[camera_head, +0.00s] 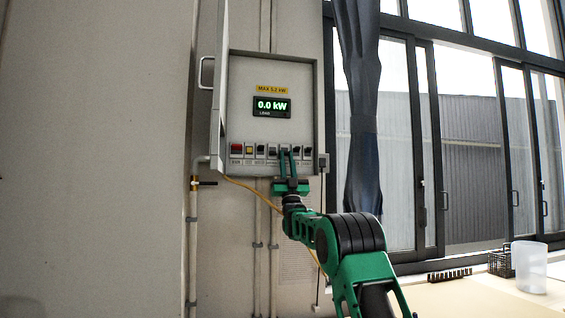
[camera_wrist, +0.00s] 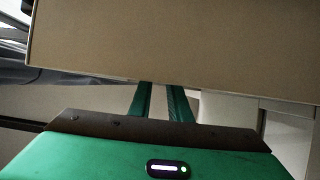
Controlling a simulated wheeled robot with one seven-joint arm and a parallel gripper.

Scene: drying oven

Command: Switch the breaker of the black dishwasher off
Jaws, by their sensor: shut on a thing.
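An open grey breaker box (camera_head: 290,75) is on the wall.
A display (camera_head: 271,107) in the box reads 0.0 kW under a yellow "MAX 5.2 kW" label. The box door (camera_head: 218,85) stands open at the left. A dark curtain (camera_head: 361,110) hangs at the right. A counter (camera_head: 470,296) holds a black rack (camera_head: 450,275) and a clear container (camera_head: 529,268).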

